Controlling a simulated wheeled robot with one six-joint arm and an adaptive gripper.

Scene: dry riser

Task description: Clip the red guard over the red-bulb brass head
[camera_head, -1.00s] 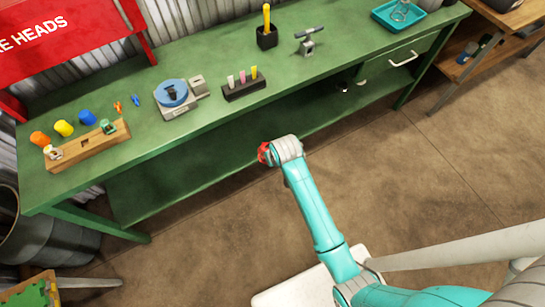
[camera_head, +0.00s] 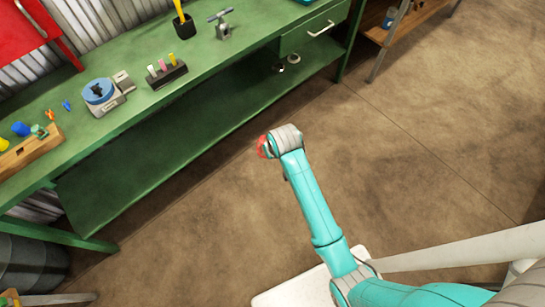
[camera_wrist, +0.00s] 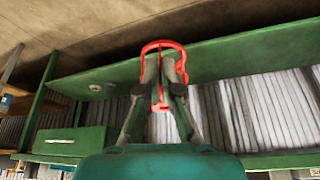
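My gripper (camera_wrist: 163,70) is shut on a red wire guard (camera_wrist: 151,47), a looped frame that stands out beyond the fingertips. In the head view the guard (camera_head: 263,146) is a small red shape at the end of my arm, out over the floor in front of the green bench. I cannot make out the red-bulb brass head. A small orange-red piece (camera_head: 50,115) lies on the bench beside a small blue piece (camera_head: 66,105), but both are too small to identify. A dark object (camera_head: 97,90) sits on a round blue-topped stand.
The green bench (camera_head: 150,112) has a lower shelf and a drawer. Floor around my arm is clear.

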